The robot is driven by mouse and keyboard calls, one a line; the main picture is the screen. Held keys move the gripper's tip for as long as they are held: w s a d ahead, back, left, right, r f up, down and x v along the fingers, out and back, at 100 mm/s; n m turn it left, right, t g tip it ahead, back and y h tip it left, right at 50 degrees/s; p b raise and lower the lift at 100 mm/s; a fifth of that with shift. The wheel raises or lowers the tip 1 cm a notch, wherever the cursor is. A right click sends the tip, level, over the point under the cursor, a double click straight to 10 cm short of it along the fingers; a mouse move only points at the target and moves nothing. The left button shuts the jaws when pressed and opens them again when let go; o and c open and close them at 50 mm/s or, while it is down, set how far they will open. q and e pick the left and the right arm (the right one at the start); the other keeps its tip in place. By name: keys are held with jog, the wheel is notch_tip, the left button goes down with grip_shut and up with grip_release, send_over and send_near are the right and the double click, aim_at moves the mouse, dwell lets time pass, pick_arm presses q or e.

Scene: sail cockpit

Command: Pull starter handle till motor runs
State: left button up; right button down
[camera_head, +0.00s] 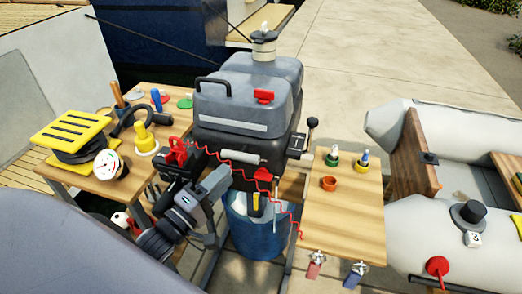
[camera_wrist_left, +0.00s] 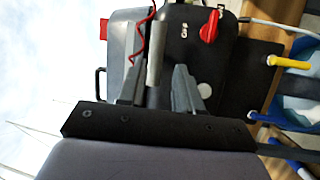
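The grey outboard motor (camera_head: 245,105) stands in the middle of the head view. The starter handle, a light grey cylinder (camera_head: 238,155), lies across its black front; it also shows in the left wrist view (camera_wrist_left: 155,55). My left gripper (camera_head: 222,177) is close to the handle's left end, in front of the motor. In the left wrist view its fingers (camera_wrist_left: 160,80) are apart, with the handle's near end seen between them, closer to the left finger. Contact cannot be told. My right gripper is not in view.
A red coiled cord (camera_head: 283,205) hangs by the handle. A red knob (camera_head: 263,174) is below it, with a blue bucket (camera_head: 258,232) under the motor. A wooden side table (camera_head: 345,215) stands right; a cluttered table (camera_head: 105,190) stands left. A grey dinghy (camera_head: 440,225) lies far right.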

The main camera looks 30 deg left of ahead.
aim_at(243, 157)
pick_arm(q)
jog(key=shift+r+x, duration=0.1)
jog(key=shift+x, duration=1.8)
jog(key=shift+r+x, duration=0.15)
jog(key=shift+x, duration=1.8)
grip_shut()
